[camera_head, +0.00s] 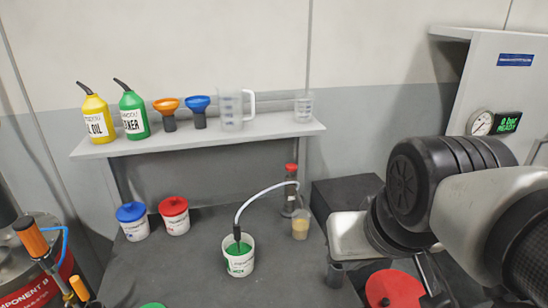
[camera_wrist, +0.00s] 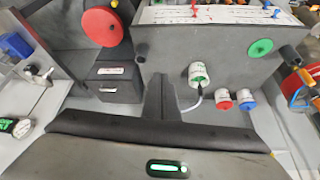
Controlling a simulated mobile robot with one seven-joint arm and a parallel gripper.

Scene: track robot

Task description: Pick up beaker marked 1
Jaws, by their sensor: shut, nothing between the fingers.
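No mark "1" is legible on any vessel. A small clear beaker (camera_head: 304,106) stands on the right end of the shelf. A small cup of tan liquid (camera_head: 300,226) stands on the bench beside a red-capped bottle (camera_head: 291,188). A clear measuring jug (camera_head: 232,110) with a handle stands mid-shelf. I cannot make out any of these three in the wrist view. My gripper (camera_wrist: 160,82) shows in the wrist view with its dark fingers together and empty. In the head view my arm is at the right, apart from the shelf beaker; the fingertips are not clear there.
The shelf (camera_head: 200,142) also holds yellow and green bottles and two funnels. On the bench (camera_head: 190,262) are a blue-lidded tub (camera_head: 132,222), a red-lidded tub (camera_head: 174,216) and a white tub with green contents (camera_head: 239,262) and a hose. A red disc (camera_head: 394,290) lies below my arm.

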